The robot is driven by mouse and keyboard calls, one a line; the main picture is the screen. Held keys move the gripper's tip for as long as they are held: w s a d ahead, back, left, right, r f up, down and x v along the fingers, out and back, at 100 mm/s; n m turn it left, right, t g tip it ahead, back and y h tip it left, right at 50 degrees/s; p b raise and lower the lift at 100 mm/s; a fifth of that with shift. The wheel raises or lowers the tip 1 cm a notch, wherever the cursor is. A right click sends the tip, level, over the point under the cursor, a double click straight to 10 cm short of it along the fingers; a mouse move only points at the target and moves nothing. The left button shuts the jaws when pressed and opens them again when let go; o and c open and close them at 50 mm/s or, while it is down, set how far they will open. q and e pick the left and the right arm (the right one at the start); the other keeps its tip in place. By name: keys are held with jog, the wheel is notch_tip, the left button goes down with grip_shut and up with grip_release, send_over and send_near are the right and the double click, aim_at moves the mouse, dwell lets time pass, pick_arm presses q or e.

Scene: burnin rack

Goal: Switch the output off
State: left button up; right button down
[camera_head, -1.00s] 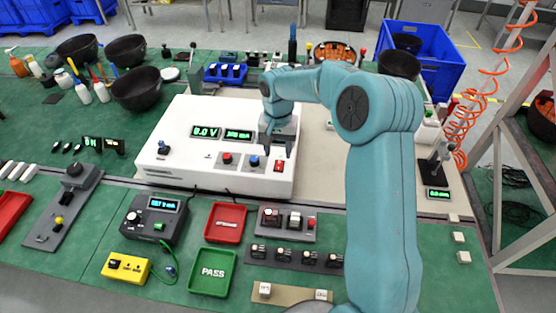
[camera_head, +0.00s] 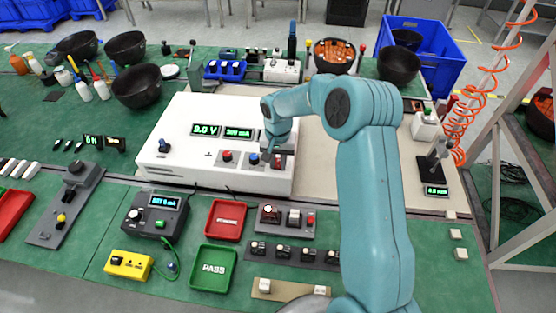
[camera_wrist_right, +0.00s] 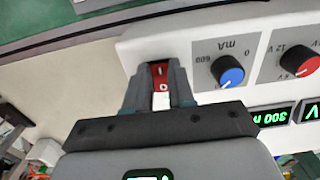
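The white power supply (camera_head: 205,165) stands on the bench with two lit green displays on its sloped face. Its red rocker switch (camera_wrist_right: 160,76), marked I and O, is at the right end of the front. My right gripper (camera_head: 279,152) is at this switch. In the right wrist view my gripper (camera_wrist_right: 160,92) has its fingers apart, one on each side of the switch. I cannot tell whether either finger touches it. The head view shows the switch partly hidden by the gripper. My left gripper is not in view.
A blue knob (camera_wrist_right: 228,71) and a red knob (camera_wrist_right: 299,65) sit beside the switch on the panel. A red tray (camera_head: 225,220), a green PASS tray (camera_head: 213,268) and a small switch box (camera_head: 287,221) lie in front. The beige mat (camera_head: 330,165) right of the supply is mostly clear.

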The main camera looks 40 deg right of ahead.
jog(key=shift+w+d+r+g+y+p, duration=0.1)
jog(key=shift+r+g+y+p, duration=0.2)
jog(key=shift+y+p, duration=0.15)
jog(key=shift+w+d+f+g+y, duration=0.15)
jog(key=shift+d+g+y, duration=0.05)
jog(key=shift+g+y, duration=0.25)
jog(key=shift+y, duration=0.3)
jog(key=c, duration=1)
grip_release()
jog(key=shift+o, duration=0.2)
